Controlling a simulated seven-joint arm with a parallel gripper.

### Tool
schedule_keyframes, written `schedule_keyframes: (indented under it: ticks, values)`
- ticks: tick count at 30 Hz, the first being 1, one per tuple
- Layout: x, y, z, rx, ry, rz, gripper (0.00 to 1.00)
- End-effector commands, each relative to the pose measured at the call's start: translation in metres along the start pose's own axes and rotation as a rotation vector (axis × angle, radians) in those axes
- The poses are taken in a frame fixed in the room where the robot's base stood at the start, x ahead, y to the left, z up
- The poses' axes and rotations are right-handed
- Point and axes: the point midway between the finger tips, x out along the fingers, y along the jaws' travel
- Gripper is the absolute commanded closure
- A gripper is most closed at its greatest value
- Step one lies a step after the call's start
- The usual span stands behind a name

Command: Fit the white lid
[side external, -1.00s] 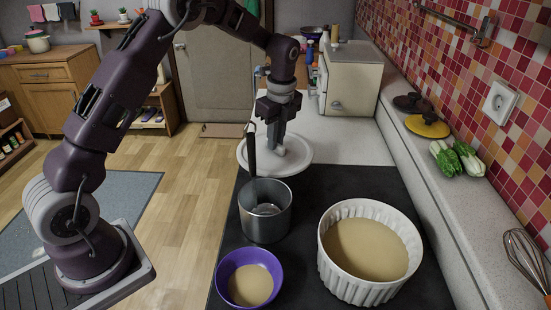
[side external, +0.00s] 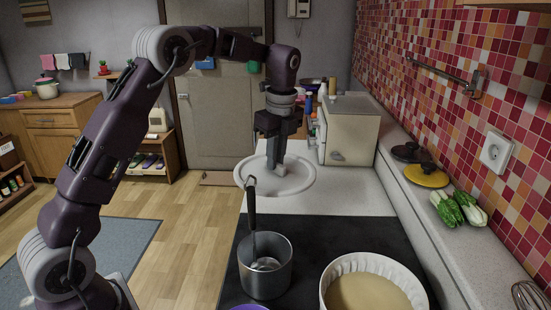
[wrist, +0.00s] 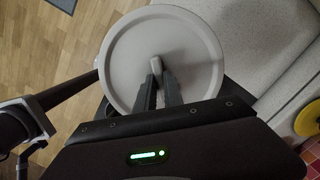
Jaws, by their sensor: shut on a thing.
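The round white lid (side external: 302,180) is held by its knob, near the back edge of the dark hob. It fills the upper middle of the wrist view (wrist: 128,62), flat side and raised rim showing. My gripper (side external: 277,171) is shut on the knob (wrist: 156,66); its fingers also show in the wrist view (wrist: 158,86). The white ribbed dish (side external: 330,287) with tan contents stands at the front right of the hob, uncovered and partly cut off by the lower picture edge. The lid is apart from it, farther back.
A steel pot (side external: 265,270) with a black-handled utensil (side external: 251,205) leaning up stands left of the dish. A purple bowl (side external: 250,307) barely shows at the lower edge. A cream appliance (side external: 348,130) stands behind. Bok choy (side external: 457,208) and a yellow lid (side external: 426,176) lie on the right ledge.

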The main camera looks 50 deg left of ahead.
Motion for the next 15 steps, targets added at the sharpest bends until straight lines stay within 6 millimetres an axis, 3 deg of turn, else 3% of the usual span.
schedule_keyframes:
  ticks: [5, 8, 11, 15]
  values:
    - [0.0, -0.001, -0.003, 0.006, 0.0, -0.001, 1.0]
    - [-0.003, -0.003, -0.021, 0.043, 0.0, -0.005, 1.0]
    - [-0.007, -0.007, -0.057, 0.116, 0.0, -0.015, 1.0]
    - [-0.016, -0.006, -0.125, 0.253, 0.0, -0.031, 1.0]
